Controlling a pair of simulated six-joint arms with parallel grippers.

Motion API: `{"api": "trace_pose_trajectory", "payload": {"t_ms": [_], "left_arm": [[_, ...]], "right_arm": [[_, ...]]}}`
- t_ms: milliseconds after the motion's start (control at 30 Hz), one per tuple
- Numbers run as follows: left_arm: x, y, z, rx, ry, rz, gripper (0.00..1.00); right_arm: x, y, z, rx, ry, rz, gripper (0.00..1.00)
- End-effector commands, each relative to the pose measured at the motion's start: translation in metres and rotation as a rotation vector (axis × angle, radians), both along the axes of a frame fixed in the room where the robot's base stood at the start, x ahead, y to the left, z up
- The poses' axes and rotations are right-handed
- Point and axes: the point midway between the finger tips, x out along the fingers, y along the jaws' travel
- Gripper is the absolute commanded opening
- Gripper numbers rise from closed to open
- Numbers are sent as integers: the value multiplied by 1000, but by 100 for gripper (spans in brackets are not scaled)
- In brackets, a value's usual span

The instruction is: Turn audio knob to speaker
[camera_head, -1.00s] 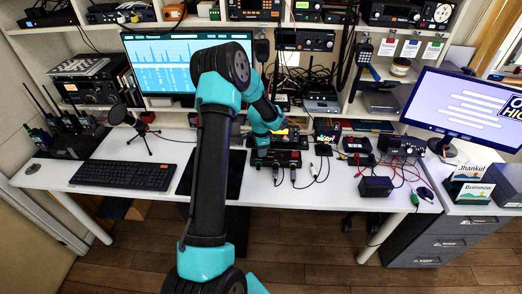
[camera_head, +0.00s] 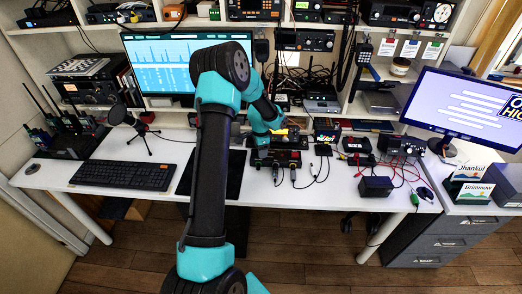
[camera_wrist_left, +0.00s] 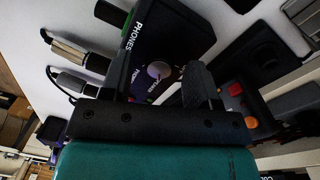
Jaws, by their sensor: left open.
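The audio knob (camera_wrist_left: 158,70) is a small round grey knob on the face of a black box (camera_wrist_left: 170,35), in the middle of the left wrist view. Small white lettering surrounds it, and larger lettering reads PHONES. In the head view the black box (camera_head: 276,159) sits on the desk near its front middle. My left gripper (camera_wrist_left: 160,85) is open, with dark fingers on either side of the knob. I cannot tell whether they touch it. In the head view my left gripper (camera_head: 270,138) is at the box, partly hidden by my arm. My right gripper is not in view.
Cable plugs (camera_wrist_left: 80,55) stick out beside the box. A small lit display (camera_head: 326,131) and a dark power unit (camera_head: 375,187) stand to its right. A keyboard (camera_head: 125,175) and microphone (camera_head: 122,116) are to the left.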

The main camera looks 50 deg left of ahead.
Motion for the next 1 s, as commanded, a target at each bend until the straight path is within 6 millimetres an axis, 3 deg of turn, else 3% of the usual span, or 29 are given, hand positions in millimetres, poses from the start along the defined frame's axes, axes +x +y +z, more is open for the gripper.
{"api": "trace_pose_trajectory", "payload": {"t_ms": [167,800,1000], "left_arm": [[1,1,19,1,-4,0,55],[5,7,139,1,-4,-1,55],[5,9,164,1,-2,0,55]], "right_arm": [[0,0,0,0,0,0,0],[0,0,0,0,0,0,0],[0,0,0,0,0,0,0]]}}
